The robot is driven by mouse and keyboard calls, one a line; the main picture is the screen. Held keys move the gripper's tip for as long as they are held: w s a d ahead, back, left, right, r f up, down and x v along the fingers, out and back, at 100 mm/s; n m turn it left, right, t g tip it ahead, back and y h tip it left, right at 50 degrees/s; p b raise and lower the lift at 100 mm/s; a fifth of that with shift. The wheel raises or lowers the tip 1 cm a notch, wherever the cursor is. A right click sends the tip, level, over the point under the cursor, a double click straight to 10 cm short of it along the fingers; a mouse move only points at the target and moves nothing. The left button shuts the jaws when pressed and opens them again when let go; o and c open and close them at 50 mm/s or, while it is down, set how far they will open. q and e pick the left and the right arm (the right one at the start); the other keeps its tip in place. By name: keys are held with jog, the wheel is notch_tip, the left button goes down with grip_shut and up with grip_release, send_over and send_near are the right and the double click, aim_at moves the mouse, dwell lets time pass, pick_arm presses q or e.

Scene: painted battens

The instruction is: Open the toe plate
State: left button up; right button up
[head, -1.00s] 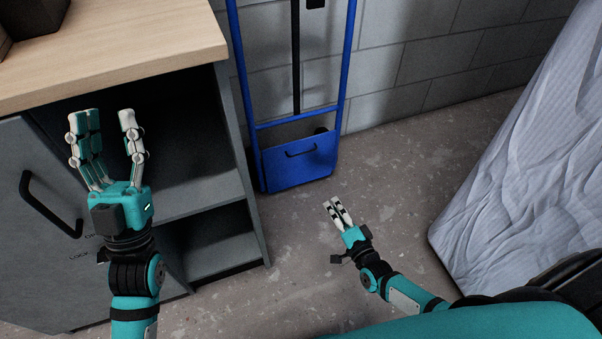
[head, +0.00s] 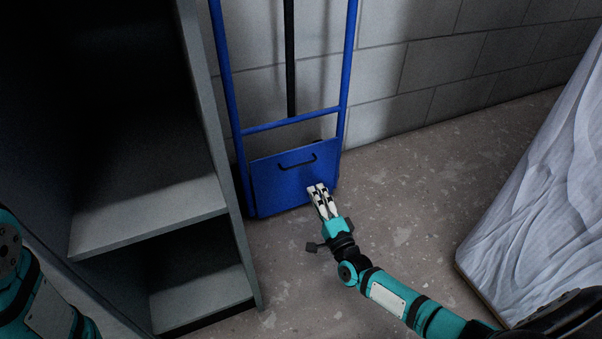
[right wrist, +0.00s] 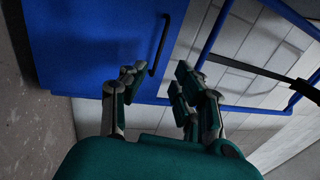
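The toe plate (head: 282,185) is a blue panel, folded upright against the foot of a blue hand truck (head: 290,121). A black bar handle (head: 298,161) is fixed on its upper part. My right gripper (head: 318,189) is in front of the plate's lower right part in the head view. In the right wrist view, my right gripper (right wrist: 160,82) has its fingers spread with nothing between them. There the handle (right wrist: 160,45) is just beyond the fingertips, roughly in line with the gap. My left gripper is out of view; only part of my left arm shows at lower left.
A grey open cabinet (head: 150,213) with shelves stands close on the left of the hand truck. A block wall (head: 430,65) is behind. A large piece wrapped in pale sheeting (head: 545,200) is at right. Concrete floor (head: 405,190) between is clear.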

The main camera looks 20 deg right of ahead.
jog(key=w+r+b, duration=0.2)
jog(key=w+b, duration=0.2)
jog(key=w, duration=0.6)
jog(key=shift+w+a, duration=0.2)
grip_shut()
